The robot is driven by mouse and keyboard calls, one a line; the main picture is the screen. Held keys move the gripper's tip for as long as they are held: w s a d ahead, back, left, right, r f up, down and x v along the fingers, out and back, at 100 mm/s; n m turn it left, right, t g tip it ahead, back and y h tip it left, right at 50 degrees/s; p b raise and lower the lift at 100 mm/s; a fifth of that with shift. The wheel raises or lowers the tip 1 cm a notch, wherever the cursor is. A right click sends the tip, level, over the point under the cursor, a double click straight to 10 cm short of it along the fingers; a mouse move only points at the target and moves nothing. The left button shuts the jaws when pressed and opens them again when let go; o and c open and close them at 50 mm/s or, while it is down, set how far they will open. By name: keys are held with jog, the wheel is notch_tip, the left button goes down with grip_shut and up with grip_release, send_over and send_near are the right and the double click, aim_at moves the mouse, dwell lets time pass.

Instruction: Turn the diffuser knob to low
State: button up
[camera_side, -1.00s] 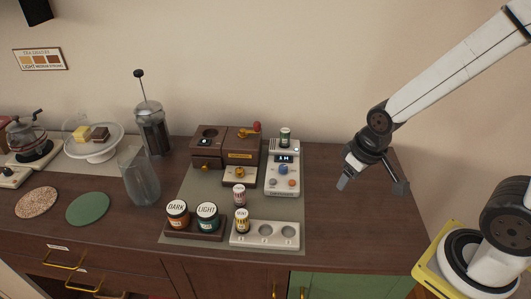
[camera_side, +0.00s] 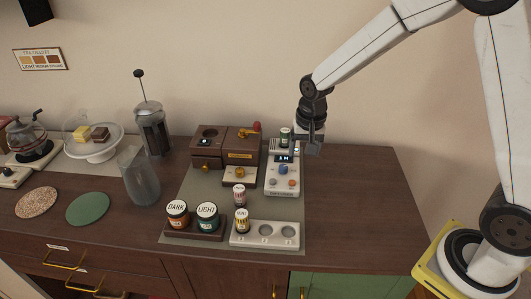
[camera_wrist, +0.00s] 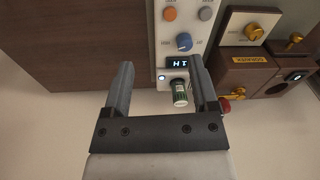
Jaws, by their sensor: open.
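The diffuser is a white box (camera_side: 283,187) with a blue knob (camera_side: 283,169), a small lit display (camera_side: 284,159) and a dark green vial (camera_side: 285,136) at its back end. In the wrist view the blue knob (camera_wrist: 184,42) is beyond the display (camera_wrist: 180,64), which shows an H and another stroke; the knob's exact setting is unclear. My gripper (camera_side: 314,148) is open and empty, above the back right of the diffuser. In the wrist view its fingers (camera_wrist: 162,68) straddle the line of sight to the vial (camera_wrist: 180,92); the knob lies past the tips.
A brown wooden box (camera_side: 208,150) with brass knobs and a red-handled part stands left of the diffuser. Small jars (camera_side: 207,217) and a white tray with round recesses (camera_side: 265,239) lie in front. The wall is close behind. The counter right of the diffuser (camera_side: 350,200) is clear.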

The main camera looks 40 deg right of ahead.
aim_at(283, 166)
jog(key=w+f+m, duration=0.1)
jog(key=w, duration=0.1)
jog(key=w+m, duration=0.2)
jog(key=w, duration=0.1)
jog(key=w+f+m+g, duration=0.1)
jog(key=w+m, duration=0.1)
jog(key=shift+w+d+f, duration=0.15)
jog(key=shift+w+f, duration=0.05)
jog(key=shift+f, duration=0.15)
jog(key=shift+f, duration=0.15)
jog(key=shift+f, duration=3.75)
grip_shut()
